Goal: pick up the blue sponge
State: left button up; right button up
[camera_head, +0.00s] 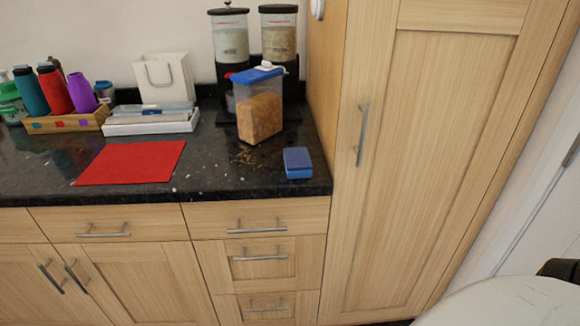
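The blue sponge (298,163) lies on the dark granite counter (225,184), close to its front edge and near the tall cabinet on the right. It is a small block with a darker blue top, and nothing covers it. Neither of my grippers shows in the head view, so their state and distance from the sponge cannot be seen.
A cereal container with a blue lid (259,112) stands just behind the sponge, with crumbs beside it. A red mat (131,163) lies to the left. A tall wooden cabinet (440,150) rises right of the counter. Two dispensers (231,45) stand at the back.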

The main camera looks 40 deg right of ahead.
aim_at(298, 164)
jog(key=u, duration=0.3)
jog(key=i, duration=0.6)
jog(key=z, duration=2)
